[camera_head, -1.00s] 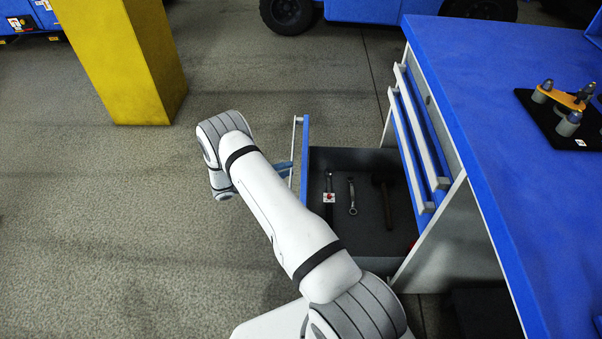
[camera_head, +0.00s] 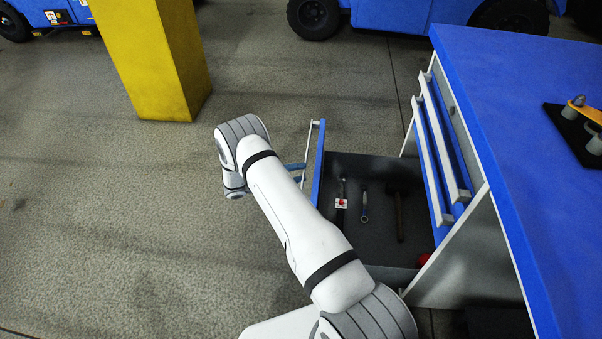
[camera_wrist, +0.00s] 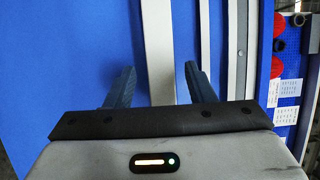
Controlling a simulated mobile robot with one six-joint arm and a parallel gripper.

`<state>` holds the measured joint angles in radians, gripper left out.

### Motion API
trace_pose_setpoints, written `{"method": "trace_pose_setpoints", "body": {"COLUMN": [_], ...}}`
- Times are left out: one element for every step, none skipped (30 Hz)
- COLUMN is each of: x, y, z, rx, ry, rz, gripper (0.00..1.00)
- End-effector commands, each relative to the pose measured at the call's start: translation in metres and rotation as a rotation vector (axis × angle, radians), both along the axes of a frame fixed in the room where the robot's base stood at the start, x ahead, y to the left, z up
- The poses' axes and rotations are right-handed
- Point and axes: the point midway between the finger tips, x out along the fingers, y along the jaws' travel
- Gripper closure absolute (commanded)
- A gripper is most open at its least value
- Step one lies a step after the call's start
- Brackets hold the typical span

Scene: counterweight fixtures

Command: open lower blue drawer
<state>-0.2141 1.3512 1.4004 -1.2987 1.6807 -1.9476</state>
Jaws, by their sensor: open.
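The lower blue drawer stands well out from the cabinet in the head view, with its blue front (camera_head: 319,165) facing left and its dark inside (camera_head: 380,225) exposed. Its pale handle (camera_head: 308,150) is on the outer side of the front. My gripper (camera_head: 295,168) is at that handle, partly hidden by my arm. In the wrist view, the open fingers of my gripper (camera_wrist: 160,80) stand on either side of the white handle bar (camera_wrist: 160,40), with visible gaps. The blue drawer front (camera_wrist: 75,60) fills the left behind it.
Tools lie in the drawer, including a wrench (camera_head: 364,205) and a hammer-like tool (camera_head: 398,215). Closed upper drawers (camera_head: 440,145) sit under the blue worktop (camera_head: 520,110). A yellow pillar (camera_head: 155,60) stands at the back left. The floor (camera_head: 110,230) to the left is clear.

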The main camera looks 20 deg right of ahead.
Motion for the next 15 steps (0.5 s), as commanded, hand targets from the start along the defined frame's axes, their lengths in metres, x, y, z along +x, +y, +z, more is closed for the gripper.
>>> {"method": "trace_pose_setpoints", "body": {"x": [0.0, 0.0, 0.0, 0.0, 0.001, 0.001, 0.001, 0.002, 0.002, 0.002, 0.002, 0.003, 0.003, 0.003, 0.003], "y": [0.0, 0.0, 0.0, 0.0, 0.001, 0.003, 0.006, 0.01, 0.015, 0.02, 0.025, 0.033, 0.038, 0.043, 0.051], "z": [0.0, 0.0, 0.0, 0.001, 0.001, 0.001, 0.001, 0.001, 0.002, 0.002, 0.002, 0.002, 0.002, 0.001, 0.001], "rx": [0.0, 0.0, 0.0, 0.0, 0.0, 0.0, 0.0, 0.0, 0.0, 0.001, 0.0, 0.0, -0.001, 0.0, 0.001], "ry": [-0.001, -0.001, -0.001, -0.001, -0.001, -0.001, -0.002, -0.002, -0.002, -0.001, -0.001, -0.002, -0.002, -0.001, -0.002], "rz": [0.0, 0.0, 0.0, 0.0, 0.001, 0.002, 0.002, 0.003, 0.004, 0.004, 0.004, 0.005, 0.005, 0.004, 0.004], "gripper": [0.51, 0.51, 0.51, 0.51, 0.51, 0.51, 0.51, 0.51, 0.51, 0.51, 0.51, 0.51, 0.51, 0.51, 0.51]}}
